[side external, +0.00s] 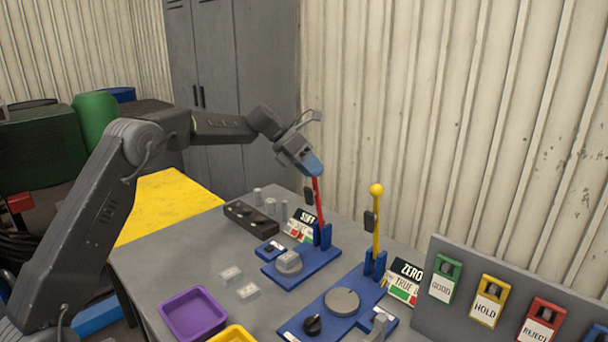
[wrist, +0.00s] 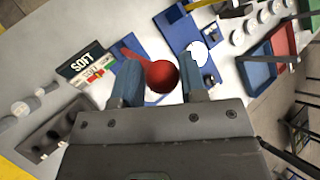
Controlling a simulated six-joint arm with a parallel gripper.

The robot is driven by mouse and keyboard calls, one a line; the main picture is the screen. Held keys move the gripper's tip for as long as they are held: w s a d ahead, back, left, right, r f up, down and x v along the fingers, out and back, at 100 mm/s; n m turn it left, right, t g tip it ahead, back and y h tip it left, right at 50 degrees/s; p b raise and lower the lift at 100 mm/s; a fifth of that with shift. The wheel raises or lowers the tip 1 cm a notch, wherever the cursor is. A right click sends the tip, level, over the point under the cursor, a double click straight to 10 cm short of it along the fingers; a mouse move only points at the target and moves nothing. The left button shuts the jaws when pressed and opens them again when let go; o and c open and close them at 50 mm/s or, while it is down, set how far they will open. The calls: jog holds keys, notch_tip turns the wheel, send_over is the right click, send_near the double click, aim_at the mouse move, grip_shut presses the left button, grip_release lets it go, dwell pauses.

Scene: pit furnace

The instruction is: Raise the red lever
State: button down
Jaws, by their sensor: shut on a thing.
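The red lever (side external: 318,198) stands nearly upright, tilted slightly to the left at its top, on a blue base (side external: 305,266) in the side external view. My gripper (side external: 313,168) is at the lever's top end and hides its knob there. In the wrist view the lever's red ball knob (wrist: 162,76) sits between the two blue fingers of my gripper (wrist: 157,88). The gripper is shut on the knob, though a small gap seems to show at the right finger. The lever's red shaft runs away to the upper left behind the knob.
A yellow-knobbed lever (side external: 376,215) stands upright on another blue base (side external: 335,310) to the right. A SOFT sign (side external: 301,222) is beside the red lever. A black block (side external: 250,220), a purple tray (side external: 193,312) and small clear blocks (side external: 240,283) are on the grey table.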

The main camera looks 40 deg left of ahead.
jog(key=shift+w+d, duration=0.35)
jog(key=shift+w, duration=0.3)
jog(key=c, duration=0.8)
grip_release()
jog(key=shift+a, duration=0.15)
jog(key=v, duration=1.3)
jog(key=shift+a+r, duration=0.1)
jog(key=shift+r, duration=0.2)
